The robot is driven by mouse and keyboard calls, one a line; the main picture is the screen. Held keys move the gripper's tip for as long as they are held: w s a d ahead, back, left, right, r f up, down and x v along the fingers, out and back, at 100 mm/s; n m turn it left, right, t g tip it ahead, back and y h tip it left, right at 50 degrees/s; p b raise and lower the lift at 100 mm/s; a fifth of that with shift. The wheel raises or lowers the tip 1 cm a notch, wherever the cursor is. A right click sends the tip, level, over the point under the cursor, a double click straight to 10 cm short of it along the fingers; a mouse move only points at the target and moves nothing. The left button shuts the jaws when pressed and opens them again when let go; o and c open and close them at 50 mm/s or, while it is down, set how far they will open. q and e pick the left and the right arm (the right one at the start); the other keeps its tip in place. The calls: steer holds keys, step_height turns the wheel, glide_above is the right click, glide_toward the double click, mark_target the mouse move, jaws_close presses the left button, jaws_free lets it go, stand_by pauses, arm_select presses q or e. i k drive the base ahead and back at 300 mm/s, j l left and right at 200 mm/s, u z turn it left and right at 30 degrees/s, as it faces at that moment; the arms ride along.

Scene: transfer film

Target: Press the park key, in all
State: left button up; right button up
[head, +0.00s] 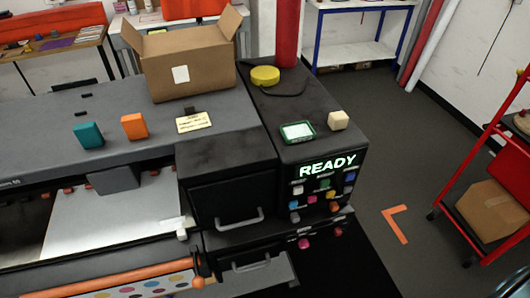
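A dark control panel (323,192) is on the front of the machine's right-hand block. Its lit display (328,165) reads READY. A pink key (304,243) and a dark red key (338,231) sit lower on the front. The key labels are too small to read, so I cannot tell which is the park key. Neither of my grippers is in view.
On the block's top lie a green-framed device (298,131), a cream cube (338,120) and a yellow disc (265,76). A drawer with a handle (239,220) is left of the panel.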

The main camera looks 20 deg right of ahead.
mark_target(349, 177)
steer(key=z, duration=1.25)
